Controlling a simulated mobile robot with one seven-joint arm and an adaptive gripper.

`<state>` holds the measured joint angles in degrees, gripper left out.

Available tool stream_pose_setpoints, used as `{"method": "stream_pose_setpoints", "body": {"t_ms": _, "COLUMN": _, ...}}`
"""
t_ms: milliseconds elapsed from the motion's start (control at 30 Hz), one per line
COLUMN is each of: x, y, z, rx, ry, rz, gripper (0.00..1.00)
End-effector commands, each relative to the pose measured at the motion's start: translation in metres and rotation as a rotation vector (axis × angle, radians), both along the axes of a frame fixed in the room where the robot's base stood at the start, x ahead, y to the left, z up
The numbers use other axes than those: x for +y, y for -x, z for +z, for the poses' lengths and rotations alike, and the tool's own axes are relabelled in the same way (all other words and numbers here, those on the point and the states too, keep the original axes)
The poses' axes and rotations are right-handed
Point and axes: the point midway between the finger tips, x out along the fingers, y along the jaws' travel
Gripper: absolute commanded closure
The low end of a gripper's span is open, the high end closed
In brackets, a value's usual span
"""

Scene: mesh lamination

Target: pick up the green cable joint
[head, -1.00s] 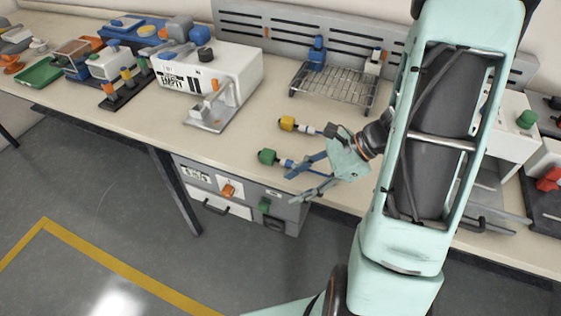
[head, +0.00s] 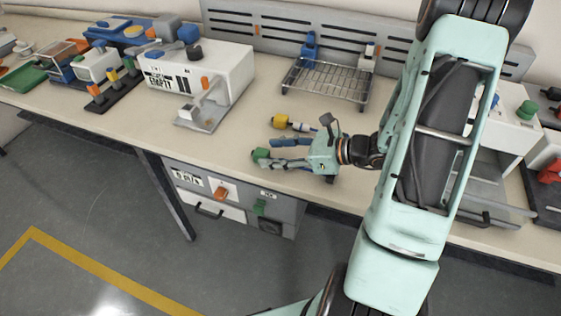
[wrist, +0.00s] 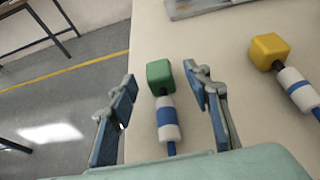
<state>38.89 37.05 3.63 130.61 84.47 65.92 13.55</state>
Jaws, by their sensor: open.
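The green cable joint has a green cube end (wrist: 159,76) and a white body with a blue band (wrist: 167,118). It lies on the bench near the front edge. In the wrist view it sits between the two open fingers of my gripper (wrist: 160,105), with a gap on each side. Its far end is hidden by the gripper body. In the head view its green end (head: 260,155) shows at the fingertips of my gripper (head: 276,152), and the fingers hide most of the rest.
A yellow cable joint (wrist: 270,50) lies to the right, close to my right finger. The bench (head: 225,150) ends just in front of the green joint. A wire rack (head: 325,82) and a white machine (head: 205,72) stand farther back.

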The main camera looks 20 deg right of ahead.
Motion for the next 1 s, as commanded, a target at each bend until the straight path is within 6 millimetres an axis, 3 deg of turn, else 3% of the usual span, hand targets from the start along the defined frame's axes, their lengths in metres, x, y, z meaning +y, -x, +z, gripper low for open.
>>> {"method": "stream_pose_setpoints", "body": {"t_ms": 200, "x": 0.026, "y": -0.016, "z": -0.014, "rx": 0.0, "ry": -0.001, "rz": 0.003, "gripper": 0.55}}
{"method": "stream_pose_setpoints", "body": {"t_ms": 533, "x": 0.031, "y": -0.021, "z": -0.017, "rx": 0.001, "ry": 0.0, "rz": 0.002, "gripper": 0.55}}
{"method": "stream_pose_setpoints", "body": {"t_ms": 933, "x": 0.031, "y": -0.02, "z": -0.017, "rx": 0.001, "ry": 0.0, "rz": 0.002, "gripper": 0.99}}
{"method": "stream_pose_setpoints", "body": {"t_ms": 1000, "x": 0.031, "y": -0.021, "z": -0.016, "rx": 0.001, "ry": 0.0, "rz": 0.002, "gripper": 1.0}}
